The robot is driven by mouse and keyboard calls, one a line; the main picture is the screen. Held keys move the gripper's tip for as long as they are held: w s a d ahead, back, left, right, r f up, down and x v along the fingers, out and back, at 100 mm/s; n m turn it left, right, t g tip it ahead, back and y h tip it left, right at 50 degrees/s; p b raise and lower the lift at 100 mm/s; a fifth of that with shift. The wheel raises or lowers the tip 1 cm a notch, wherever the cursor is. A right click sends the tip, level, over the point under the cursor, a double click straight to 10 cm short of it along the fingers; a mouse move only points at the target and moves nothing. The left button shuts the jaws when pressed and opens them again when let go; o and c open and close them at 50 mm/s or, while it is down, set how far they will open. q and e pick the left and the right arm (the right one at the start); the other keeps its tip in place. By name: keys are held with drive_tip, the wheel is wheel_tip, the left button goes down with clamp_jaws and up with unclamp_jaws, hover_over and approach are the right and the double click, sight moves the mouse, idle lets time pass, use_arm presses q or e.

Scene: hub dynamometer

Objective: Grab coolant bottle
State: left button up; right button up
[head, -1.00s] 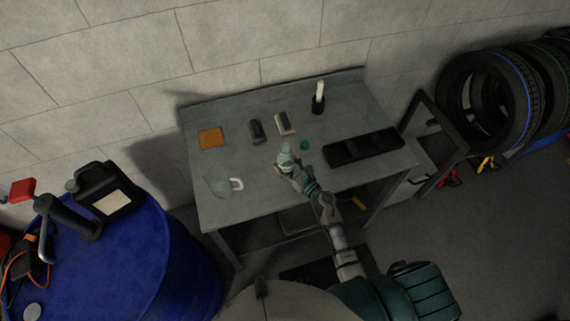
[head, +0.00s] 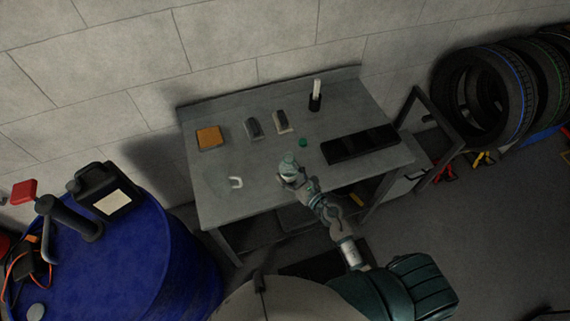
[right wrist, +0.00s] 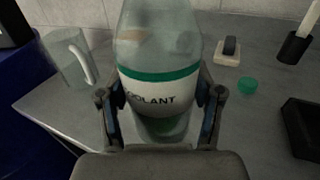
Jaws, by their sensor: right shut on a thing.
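The coolant bottle (right wrist: 158,75) is clear, with a white label reading "COOLANT", a green band and some green liquid low inside. In the right wrist view it stands upright between the two fingers of my right gripper (right wrist: 160,112), which is shut on it. In the head view the bottle (head: 288,164) is at the front part of the grey table (head: 258,190), in my right gripper (head: 291,178). I cannot tell whether its base touches the table. A green cap (head: 303,142) lies on the table just behind and right of it. My left gripper is not in view.
A clear jug with a white handle (head: 236,182) stands left of the bottle. An orange sponge (head: 210,137), two small blocks, a black holder (head: 315,102) and a black tray (head: 360,144) are on the table. A blue drum (head: 120,255) stands at left.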

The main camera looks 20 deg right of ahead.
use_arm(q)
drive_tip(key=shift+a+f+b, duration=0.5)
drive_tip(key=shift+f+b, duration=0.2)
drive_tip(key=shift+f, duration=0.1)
use_arm(e)
drive_tip(key=s, duration=0.8)
drive_tip(key=shift+s+a+r, duration=0.2)
drive_tip(key=shift+s+r, duration=0.1)
drive_tip(key=shift+r, duration=0.15)
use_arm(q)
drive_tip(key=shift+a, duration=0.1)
use_arm(e)
drive_tip(key=shift+a, duration=0.1)
drive_tip(key=shift+d, duration=0.2)
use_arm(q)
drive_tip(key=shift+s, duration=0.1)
use_arm(e)
drive_tip(key=shift+a, duration=0.1)
